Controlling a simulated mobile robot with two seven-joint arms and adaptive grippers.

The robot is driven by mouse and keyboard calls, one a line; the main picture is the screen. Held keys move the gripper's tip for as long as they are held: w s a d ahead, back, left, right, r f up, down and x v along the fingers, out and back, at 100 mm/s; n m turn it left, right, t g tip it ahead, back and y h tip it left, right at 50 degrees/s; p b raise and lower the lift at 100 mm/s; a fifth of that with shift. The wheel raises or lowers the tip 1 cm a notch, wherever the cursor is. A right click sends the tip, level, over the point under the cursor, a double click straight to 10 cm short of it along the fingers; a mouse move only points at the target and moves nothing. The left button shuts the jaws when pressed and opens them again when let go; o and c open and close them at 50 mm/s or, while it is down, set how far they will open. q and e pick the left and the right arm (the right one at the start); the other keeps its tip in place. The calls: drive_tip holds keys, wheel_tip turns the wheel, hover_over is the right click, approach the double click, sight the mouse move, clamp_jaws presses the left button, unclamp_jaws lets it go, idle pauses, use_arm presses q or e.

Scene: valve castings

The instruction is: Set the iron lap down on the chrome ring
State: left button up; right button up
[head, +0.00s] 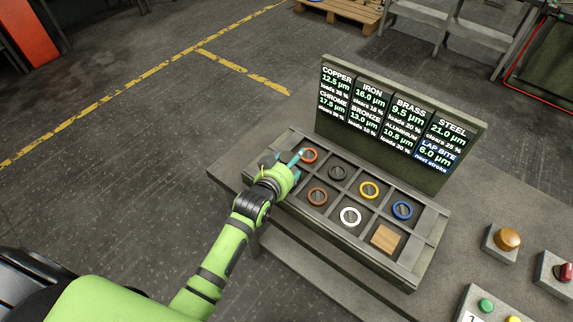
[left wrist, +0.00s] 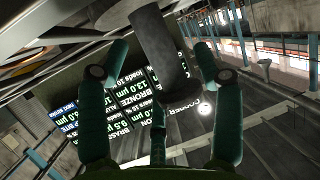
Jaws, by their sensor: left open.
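My left gripper (head: 288,168) is over the left end of the compartment tray (head: 415,268), its fingers open. In the left wrist view its teal fingers (left wrist: 160,95) stand spread around a dark grey cylinder with a disc-shaped end (left wrist: 150,40), apparently the iron lap. A dark piece beside the gripper (head: 267,160) may be the same lap. I cannot tell what the lap rests on. No chrome ring can be made out; the near-left compartment is hidden by the gripper and may hold it. My right gripper is out of view.
The tray also holds orange-red (head: 309,156), dark (head: 337,173), yellow (head: 369,190), blue (head: 402,211), brown (head: 317,197) and white (head: 350,216) rings and a wooden block (head: 384,239). A display board (head: 395,120) stands behind. Push buttons (head: 507,239) are at right.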

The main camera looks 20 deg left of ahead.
use_arm(q)
drive_tip(key=v, duration=1.2)
idle(0.4)
drive_tip(key=s+a+f+g, duration=0.1)
drive_tip(key=s+f+g, duration=0.15)
drive_tip(key=s, duration=0.35)
drive_tip(key=s+a+f+g+y, duration=0.1)
drive_tip(key=s+f+g, duration=0.1)
drive_tip(key=s+g, duration=0.35)
drive_tip(key=s+a+f+g, duration=0.1)
drive_tip(key=s+f+g, duration=0.1)
drive_tip(key=s, duration=0.5)
wheel_tip(320, 180, down, 23)
drive_tip(key=s+m+g+b, duration=0.1)
drive_tip(key=s+b, duration=0.1)
drive_tip(key=s+a+f+g, duration=0.1)
drive_tip(key=s+a+f, duration=0.1)
drive_tip(key=s+f, duration=1.4)
drive_tip(key=shift+a+f+y+b, duration=0.3)
drive_tip(key=shift+a+f+b, duration=0.05)
drive_tip(key=shift+f+b, duration=0.15)
